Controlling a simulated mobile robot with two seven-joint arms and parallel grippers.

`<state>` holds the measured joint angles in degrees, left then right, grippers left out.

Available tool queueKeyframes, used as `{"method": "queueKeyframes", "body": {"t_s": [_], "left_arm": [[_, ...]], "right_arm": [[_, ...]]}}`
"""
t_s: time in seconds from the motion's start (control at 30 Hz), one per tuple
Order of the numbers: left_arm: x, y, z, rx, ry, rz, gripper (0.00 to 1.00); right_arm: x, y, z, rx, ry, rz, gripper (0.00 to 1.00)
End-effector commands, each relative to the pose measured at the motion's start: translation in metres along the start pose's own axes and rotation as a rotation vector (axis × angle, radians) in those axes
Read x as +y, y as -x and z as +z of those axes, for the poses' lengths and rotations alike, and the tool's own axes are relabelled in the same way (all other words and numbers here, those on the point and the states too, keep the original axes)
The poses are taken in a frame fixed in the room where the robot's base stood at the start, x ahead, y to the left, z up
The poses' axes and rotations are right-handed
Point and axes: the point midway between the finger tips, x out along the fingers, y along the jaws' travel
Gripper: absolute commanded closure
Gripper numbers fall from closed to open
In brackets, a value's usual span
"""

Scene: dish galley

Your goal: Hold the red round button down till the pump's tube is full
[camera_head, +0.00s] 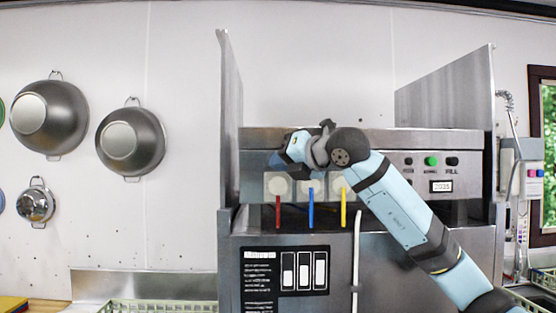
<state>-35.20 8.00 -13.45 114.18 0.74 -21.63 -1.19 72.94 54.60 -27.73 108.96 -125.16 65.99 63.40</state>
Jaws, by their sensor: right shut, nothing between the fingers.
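My right arm comes in from the lower right and bends across the front of the steel machine (390,139). My right gripper (278,161) is shut and empty, pointing away from me at the upper left of the machine's front panel. How full the tubes are I cannot tell. No red round button shows; my gripper and wrist cover part of the panel. Whether the gripper touches anything is hidden. My left gripper is out of view.
Right of my arm the panel has a green button (431,161), a black knob (452,161) and a small display (441,186). Steel side walls (230,120) rise at the machine's left and right. A wall box (521,175) hangs at right; colanders (131,142) hang at left.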

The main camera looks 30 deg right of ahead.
Motion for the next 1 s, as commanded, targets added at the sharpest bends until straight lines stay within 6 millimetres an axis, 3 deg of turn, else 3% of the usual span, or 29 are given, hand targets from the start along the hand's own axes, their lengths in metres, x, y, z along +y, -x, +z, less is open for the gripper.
{"method": "queueKeyframes", "body": {"t_s": [1.0], "left_arm": [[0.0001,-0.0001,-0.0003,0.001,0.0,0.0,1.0]], "right_arm": [[-0.0042,-0.0054,0.0039,0.0,0.0,-0.001,1.0]]}}
